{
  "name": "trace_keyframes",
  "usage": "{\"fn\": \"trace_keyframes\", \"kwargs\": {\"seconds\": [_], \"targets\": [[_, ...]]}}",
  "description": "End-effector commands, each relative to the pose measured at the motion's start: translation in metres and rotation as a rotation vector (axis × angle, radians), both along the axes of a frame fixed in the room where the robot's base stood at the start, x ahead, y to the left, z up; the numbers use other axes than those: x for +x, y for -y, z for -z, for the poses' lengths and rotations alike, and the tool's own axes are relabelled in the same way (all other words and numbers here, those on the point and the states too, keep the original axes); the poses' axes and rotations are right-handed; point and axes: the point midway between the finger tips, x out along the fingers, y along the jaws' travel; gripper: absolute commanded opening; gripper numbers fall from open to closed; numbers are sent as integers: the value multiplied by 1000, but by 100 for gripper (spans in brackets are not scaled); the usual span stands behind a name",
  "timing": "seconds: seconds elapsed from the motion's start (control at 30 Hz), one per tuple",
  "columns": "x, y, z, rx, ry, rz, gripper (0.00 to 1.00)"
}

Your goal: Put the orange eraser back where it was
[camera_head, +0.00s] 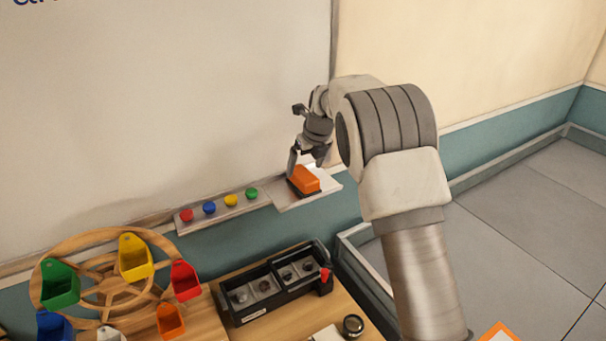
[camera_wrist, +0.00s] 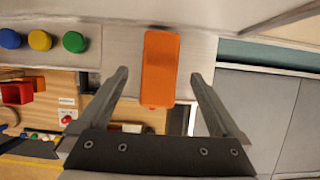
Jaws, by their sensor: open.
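The orange eraser (camera_head: 304,180) lies on the right end of the pale ledge (camera_head: 284,197) below the whiteboard. In the wrist view the eraser (camera_wrist: 160,68) shows as a long orange block on the pale surface, its near end between the fingers. My gripper (camera_wrist: 160,75) is open, with one finger on each side of the eraser and visible gaps to both. In the head view my gripper (camera_head: 302,160) is at the eraser, partly hidden by my wrist. I cannot tell whether the fingers touch the ledge.
Red, blue, yellow and green magnets (camera_head: 230,200) sit in a row on the ledge, left of the eraser. The whiteboard (camera_head: 160,110) rises behind. Below are a wooden wheel with coloured bins (camera_head: 135,256) and a black compartment tray (camera_head: 247,312) on a wooden table.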

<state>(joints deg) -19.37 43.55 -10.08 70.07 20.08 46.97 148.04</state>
Motion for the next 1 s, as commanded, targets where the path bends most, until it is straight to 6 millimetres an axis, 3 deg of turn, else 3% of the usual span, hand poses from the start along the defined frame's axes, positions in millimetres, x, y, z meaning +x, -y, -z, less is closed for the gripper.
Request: {"fn": "trace_keyframes", "kwargs": {"seconds": [0.3,0.77,0.87,1.0], "targets": [[-20,13,-58,0,2,-1,100],[-33,25,-84,-17,18,-51,100],[-51,41,-104,-59,55,-164,100],[-92,71,-135,-158,129,-412,100]]}}
